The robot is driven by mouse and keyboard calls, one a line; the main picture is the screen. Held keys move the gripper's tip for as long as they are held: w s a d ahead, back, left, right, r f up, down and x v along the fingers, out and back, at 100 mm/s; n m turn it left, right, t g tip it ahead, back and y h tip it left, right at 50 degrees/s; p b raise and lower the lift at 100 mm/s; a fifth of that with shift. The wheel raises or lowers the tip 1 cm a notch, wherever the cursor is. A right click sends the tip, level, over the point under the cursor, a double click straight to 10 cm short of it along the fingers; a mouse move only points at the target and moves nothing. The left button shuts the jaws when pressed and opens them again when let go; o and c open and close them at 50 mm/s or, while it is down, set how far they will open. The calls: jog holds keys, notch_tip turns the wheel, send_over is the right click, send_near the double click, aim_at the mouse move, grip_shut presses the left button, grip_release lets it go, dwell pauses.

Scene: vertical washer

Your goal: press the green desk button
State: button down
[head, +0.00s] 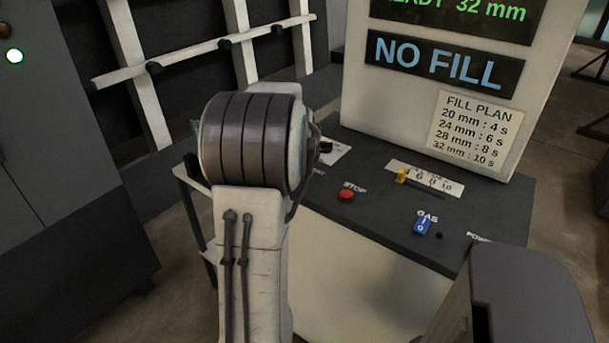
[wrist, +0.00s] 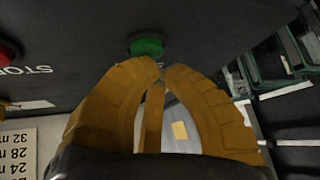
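The green button (wrist: 147,46) shows at the top middle of the wrist view, on the dark desk top (wrist: 90,25). My gripper (wrist: 161,68) has its two yellow fingers drawn together at the tips, with nothing seen between them. In the picture, the fingertips lie just below the button; whether they touch it I cannot tell. In the head view my arm hides the green button and the gripper.
A red STOP button (head: 346,195) sits on the desk (head: 375,222), with a yellow slider (head: 401,176) and a blue GAS switch (head: 422,226) to its right. A panel (head: 350,75) behind reads NO FILL. Green bins (wrist: 275,62) show at the wrist view's right.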

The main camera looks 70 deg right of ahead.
jog(key=shift+f+b, duration=0.3)
jog(key=shift+f, duration=0.05)
dwell(0.5)
jog(key=shift+r, duration=0.15)
jog(key=shift+r+p, duration=0.7)
jog(key=shift+r, duration=0.15)
jog(key=shift+r+p, duration=1.8)
jog(key=shift+r, duration=0.7)
